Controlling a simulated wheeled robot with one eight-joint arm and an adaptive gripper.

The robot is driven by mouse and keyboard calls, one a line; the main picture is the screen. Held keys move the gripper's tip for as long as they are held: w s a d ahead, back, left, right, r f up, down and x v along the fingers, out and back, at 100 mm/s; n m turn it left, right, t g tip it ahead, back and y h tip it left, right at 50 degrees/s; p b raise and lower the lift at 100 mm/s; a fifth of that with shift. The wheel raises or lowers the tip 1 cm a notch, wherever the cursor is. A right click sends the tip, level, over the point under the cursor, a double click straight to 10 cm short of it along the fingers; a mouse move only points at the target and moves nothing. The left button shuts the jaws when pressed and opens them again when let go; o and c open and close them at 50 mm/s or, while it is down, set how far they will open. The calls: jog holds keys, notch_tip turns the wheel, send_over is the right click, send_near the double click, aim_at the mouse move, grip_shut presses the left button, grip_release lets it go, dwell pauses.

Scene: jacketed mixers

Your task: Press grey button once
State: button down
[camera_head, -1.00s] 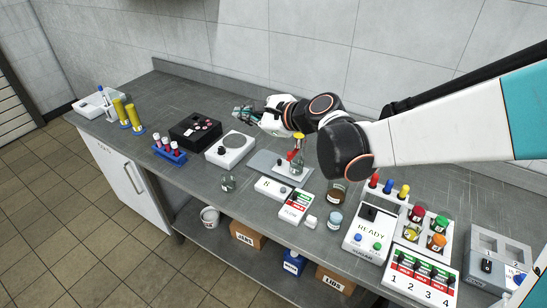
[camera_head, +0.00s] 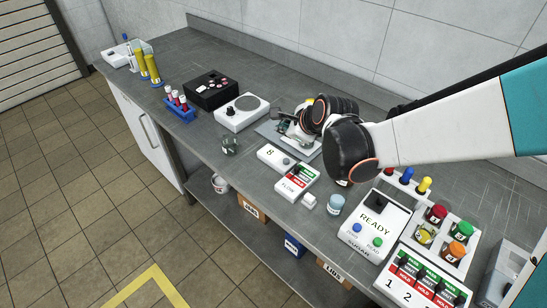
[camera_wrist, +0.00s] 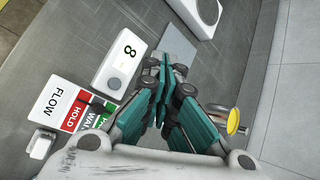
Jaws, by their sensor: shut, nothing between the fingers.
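A small white box marked 8 (camera_head: 270,153) lies on the bench and bears a round grey button (camera_head: 286,161). In the wrist view the box (camera_wrist: 128,55) and its grey button (camera_wrist: 113,84) show left of my fingers. My gripper (camera_head: 283,119) is above the grey plate behind the box, partly hidden by my arm in the head view. In the wrist view my gripper (camera_wrist: 163,63) has its teal fingers together and nothing between them. The fingertips are apart from the button in the picture; their height above the bench is unclear.
A FLOW panel (camera_head: 296,182) with red and green labels adjoins the box. A glass beaker (camera_head: 230,145) stands to its left and a white hotplate (camera_head: 241,112) behind. A yellow-topped object (camera_wrist: 236,122) is close right of my fingers. The READY console (camera_head: 374,222) is farther right.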

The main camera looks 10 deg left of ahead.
aim_at(284, 161)
jog(key=shift+a+f, duration=0.1)
notch_tip(284, 161, down, 8)
jog(key=b, duration=0.6)
jog(key=shift+f+b, duration=0.25)
jog(key=shift+b, duration=0.1)
jog(key=shift+f, duration=0.15)
dwell(1.1)
jog(key=shift+f+b, duration=0.3)
jog(key=shift+b, duration=0.1)
jog(key=shift+f+b, duration=0.35)
jog(key=shift+f, duration=0.05)
dwell(0.6)
jog(key=shift+r, duration=0.1)
jog(key=shift+r+p, duration=0.65)
jog(key=shift+r, duration=0.1)
jog(key=shift+r, duration=0.15)
